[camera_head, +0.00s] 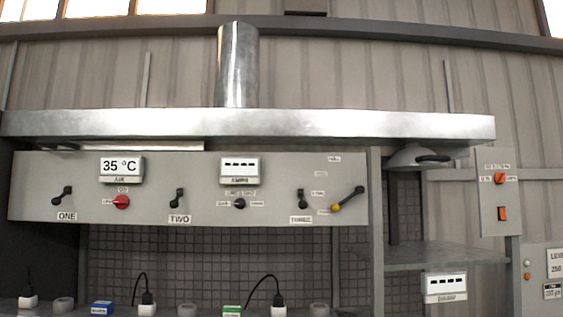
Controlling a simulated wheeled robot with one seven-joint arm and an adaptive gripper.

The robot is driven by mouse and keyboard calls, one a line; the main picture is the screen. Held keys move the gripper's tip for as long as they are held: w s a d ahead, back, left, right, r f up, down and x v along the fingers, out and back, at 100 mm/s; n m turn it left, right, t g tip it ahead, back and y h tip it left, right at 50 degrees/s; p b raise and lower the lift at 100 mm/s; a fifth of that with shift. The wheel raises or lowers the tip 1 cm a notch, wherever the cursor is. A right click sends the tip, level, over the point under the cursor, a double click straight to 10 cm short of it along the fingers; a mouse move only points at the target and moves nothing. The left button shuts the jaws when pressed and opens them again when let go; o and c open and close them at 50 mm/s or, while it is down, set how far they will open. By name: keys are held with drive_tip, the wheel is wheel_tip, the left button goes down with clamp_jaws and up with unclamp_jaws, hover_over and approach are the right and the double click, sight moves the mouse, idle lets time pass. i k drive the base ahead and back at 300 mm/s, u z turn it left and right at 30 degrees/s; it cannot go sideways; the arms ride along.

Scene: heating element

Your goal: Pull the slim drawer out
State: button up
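I cannot make out a slim drawer in the head view. My gripper is not in view.
A grey control panel (145,207) with knobs, levers and displays hangs below a metal hood (247,124). Plugs and small blocks line the bottom edge. A shelf (440,256) is at the right, with a lamp-like fixture (408,157) above it. A switch box (498,190) is further right.

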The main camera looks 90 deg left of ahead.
sight(51, 144)
drive_tip(key=k, duration=1.95)
drive_tip(key=u, duration=3.15)
drive_tip(key=k, duration=0.45)
drive_tip(key=z, duration=0.75)
drive_tip(key=i, duration=0.9)
drive_tip(key=u, duration=0.6)
